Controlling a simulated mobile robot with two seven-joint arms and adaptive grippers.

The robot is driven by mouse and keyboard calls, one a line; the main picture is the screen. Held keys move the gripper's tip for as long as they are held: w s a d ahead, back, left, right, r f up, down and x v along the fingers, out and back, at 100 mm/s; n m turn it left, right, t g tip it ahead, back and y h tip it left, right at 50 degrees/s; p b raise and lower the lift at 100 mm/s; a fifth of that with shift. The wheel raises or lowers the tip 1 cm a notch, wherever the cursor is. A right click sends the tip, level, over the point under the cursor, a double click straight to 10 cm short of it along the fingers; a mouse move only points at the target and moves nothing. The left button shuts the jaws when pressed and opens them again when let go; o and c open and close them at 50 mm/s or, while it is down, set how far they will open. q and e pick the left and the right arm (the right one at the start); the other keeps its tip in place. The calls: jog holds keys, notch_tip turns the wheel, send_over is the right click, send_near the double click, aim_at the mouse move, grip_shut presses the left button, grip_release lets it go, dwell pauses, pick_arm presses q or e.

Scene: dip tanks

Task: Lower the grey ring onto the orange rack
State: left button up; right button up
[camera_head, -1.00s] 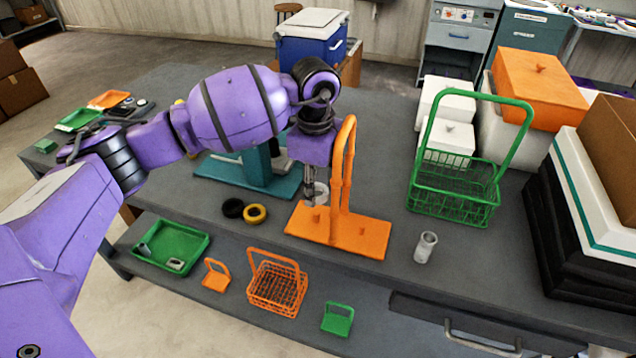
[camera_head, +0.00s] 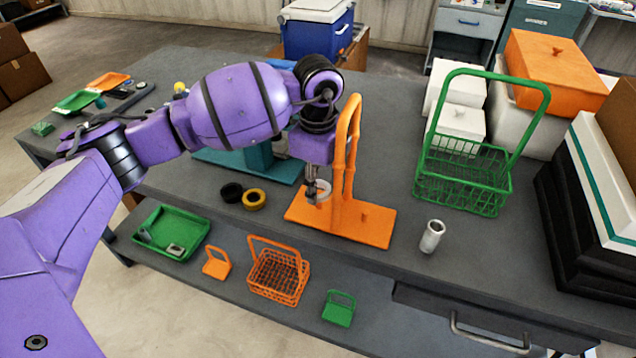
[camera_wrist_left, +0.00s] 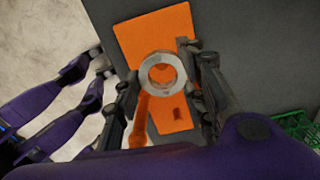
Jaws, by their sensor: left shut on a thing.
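The grey ring (camera_head: 324,187) is held in my left gripper (camera_head: 315,190) above the left part of the orange rack's flat base (camera_head: 365,232). In the left wrist view the ring (camera_wrist_left: 146,75) sits between the fingers of the left gripper (camera_wrist_left: 160,74), with orange showing through its hole. The orange rack (camera_wrist_left: 150,30) has a tall looped upright beside the ring and a small peg on the other side. The peg under the ring is hidden in the head view. I cannot tell whether the ring touches anything below. My right gripper is not in view.
A black ring (camera_head: 231,192) and a yellow ring (camera_head: 254,200) lie left of the rack. A lower shelf holds a green tray (camera_head: 157,247) and an orange basket (camera_head: 278,280).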

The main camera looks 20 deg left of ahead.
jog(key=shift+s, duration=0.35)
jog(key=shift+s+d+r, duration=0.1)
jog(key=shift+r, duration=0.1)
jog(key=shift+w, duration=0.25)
pick_arm(q)
jog(key=shift+p, duration=0.3)
jog(key=shift+r, duration=0.1)
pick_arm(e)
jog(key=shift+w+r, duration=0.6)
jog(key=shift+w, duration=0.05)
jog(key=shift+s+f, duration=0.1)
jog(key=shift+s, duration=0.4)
